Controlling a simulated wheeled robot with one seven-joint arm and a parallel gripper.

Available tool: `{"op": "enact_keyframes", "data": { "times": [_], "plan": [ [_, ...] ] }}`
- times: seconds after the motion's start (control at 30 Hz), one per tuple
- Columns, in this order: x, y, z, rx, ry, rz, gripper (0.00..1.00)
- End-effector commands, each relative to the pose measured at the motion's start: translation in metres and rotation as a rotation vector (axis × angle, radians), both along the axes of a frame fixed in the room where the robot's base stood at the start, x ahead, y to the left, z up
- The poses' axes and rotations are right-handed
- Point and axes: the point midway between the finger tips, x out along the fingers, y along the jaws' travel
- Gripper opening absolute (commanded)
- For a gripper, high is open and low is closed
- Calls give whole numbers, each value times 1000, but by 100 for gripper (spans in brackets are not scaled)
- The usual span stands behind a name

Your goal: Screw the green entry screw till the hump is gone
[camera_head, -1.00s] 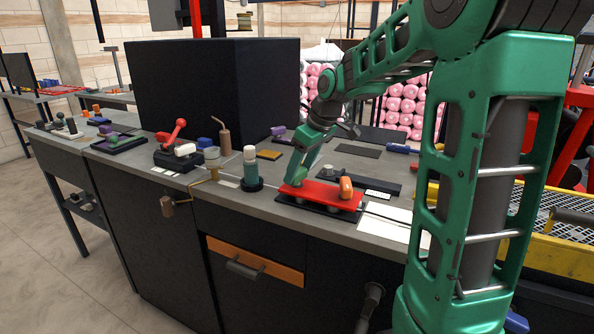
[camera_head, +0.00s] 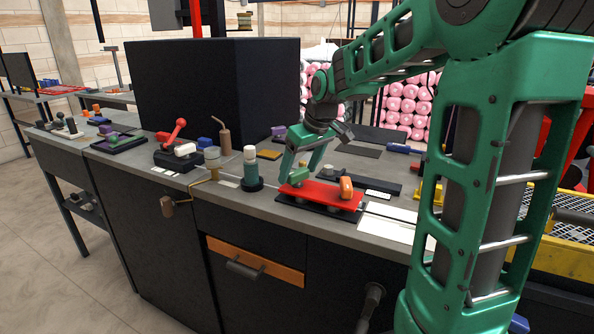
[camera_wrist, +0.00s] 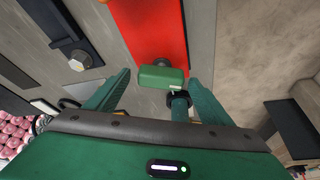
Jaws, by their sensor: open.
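The green entry screw (camera_wrist: 161,76) shows in the wrist view as a green block-shaped head on a dark round shaft, at the near end of a red plate (camera_wrist: 152,30). In the head view its green head (camera_head: 298,176) stands at the left end of the red plate (camera_head: 322,196). My gripper (camera_wrist: 159,80) is open, with one finger on each side of the head and gaps showing. In the head view my gripper (camera_head: 301,178) points down over that end. I cannot make out a hump in either view.
An orange knob (camera_head: 346,188) stands at the plate's right end. A green cylinder on a dark base (camera_head: 251,170) stands left of the plate. A white panel (camera_head: 393,225) lies to the right. A red-handled lever (camera_head: 176,132) is farther left on the grey bench.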

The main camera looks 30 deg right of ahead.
Motion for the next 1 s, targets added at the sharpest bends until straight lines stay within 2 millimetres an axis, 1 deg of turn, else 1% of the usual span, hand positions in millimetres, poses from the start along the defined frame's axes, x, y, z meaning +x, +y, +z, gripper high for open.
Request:
{"op": "enact_keyframes", "data": {
  "times": [0.17,0.4,0.6,0.7,0.8,1.0],
  "plan": [
    [-5,-1,14,-1,-2,0,75],
    [-21,-5,55,-1,-4,-1,75],
    [-32,-7,84,-1,-3,-1,75],
    [-36,-8,93,0,-2,-1,75],
    [-38,-8,97,-1,0,0,75],
    [-39,-8,99,0,1,0,75]
  ]
}}
